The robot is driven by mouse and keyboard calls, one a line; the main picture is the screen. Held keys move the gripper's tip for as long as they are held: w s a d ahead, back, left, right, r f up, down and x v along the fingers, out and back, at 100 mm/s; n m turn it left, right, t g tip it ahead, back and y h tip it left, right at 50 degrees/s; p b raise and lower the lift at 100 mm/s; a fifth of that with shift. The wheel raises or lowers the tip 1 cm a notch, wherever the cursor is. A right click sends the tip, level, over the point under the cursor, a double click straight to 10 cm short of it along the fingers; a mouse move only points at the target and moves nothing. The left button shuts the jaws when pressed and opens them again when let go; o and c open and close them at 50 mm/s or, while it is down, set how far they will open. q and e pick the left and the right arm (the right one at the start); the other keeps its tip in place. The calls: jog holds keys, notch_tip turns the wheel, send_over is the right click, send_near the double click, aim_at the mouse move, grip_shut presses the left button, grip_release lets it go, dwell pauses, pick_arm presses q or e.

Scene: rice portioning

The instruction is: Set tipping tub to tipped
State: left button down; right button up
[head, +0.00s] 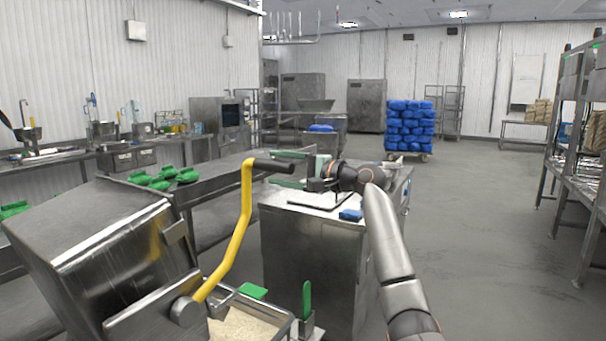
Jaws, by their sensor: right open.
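The tipping tub (90,245) is a large stainless steel box at the lower left, standing tilted. A yellow crank lever (240,220) rises from the pivot on its side and ends in a black grip (274,165). Below the tub, a steel tray (279,332) holds pale rice (243,325). My right gripper (312,185) is open over the steel cabinet, a little right of the black grip in the picture and apart from it. Its fingers are small and partly hidden. My left gripper is not in view.
The steel cabinet (310,250) stands right of the lever, with a blue item (351,215) on top. A steel bench (215,175) with green items (163,178) runs behind the tub. A blue stack (410,126) stands far back. The floor at right is open, bounded by shelving (570,150).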

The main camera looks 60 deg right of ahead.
jog(key=s+b, duration=0.3)
jog(key=s, duration=0.8)
jog(key=shift+d, duration=0.45)
